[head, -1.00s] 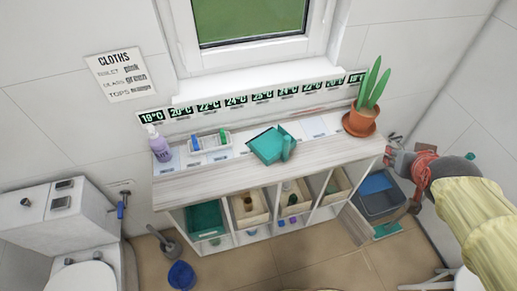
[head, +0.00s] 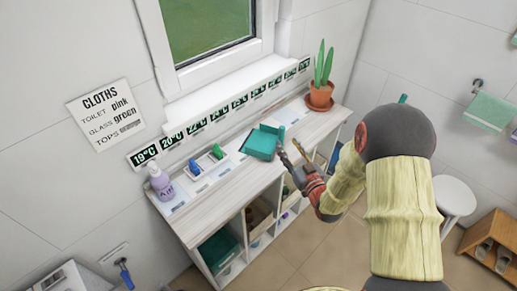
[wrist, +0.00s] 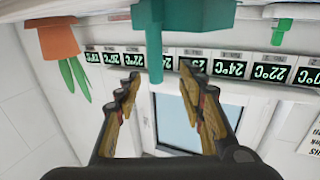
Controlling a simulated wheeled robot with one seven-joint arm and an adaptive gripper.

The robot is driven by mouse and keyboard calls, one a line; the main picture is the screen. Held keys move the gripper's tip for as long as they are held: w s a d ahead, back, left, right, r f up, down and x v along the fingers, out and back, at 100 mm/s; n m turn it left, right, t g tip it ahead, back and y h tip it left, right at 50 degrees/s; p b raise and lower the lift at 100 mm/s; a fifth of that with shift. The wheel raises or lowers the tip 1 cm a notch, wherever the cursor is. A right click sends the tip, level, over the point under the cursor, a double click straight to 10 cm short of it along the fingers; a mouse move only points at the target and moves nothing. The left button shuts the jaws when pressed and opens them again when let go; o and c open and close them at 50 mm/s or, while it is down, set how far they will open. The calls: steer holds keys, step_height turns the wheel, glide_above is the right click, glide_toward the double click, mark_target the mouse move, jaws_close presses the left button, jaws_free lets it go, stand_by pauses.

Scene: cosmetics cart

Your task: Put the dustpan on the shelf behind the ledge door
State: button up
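The teal dustpan (head: 259,144) lies on top of the white wooden ledge unit (head: 214,206), right of its middle. My gripper (head: 291,152) is just right of the dustpan, at the ledge's front edge. In the wrist view, which is upside down, the dustpan's handle (wrist: 154,55) points in between the two open fingers (wrist: 160,76). I cannot tell whether they touch it. The open compartments below are partly hidden by my arm. I cannot make out the ledge door.
A potted plant (head: 320,93) stands at the ledge's far right end. A purple pump bottle (head: 160,182) and a small tray with bottles (head: 207,167) stand to the left. A stool (head: 454,198) and wooden rack (head: 492,244) are at the right.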

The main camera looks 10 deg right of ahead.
mark_target(283, 135)
steer(key=shift+x, duration=1.5)
steer(key=x, duration=0.1)
steer(key=b+x, duration=0.1)
steer(key=x, duration=0.2)
steer(key=shift+w+d+b, duration=0.3)
steer(key=shift+w, duration=0.2)
steer(key=shift+c, duration=1.4)
jaws_close()
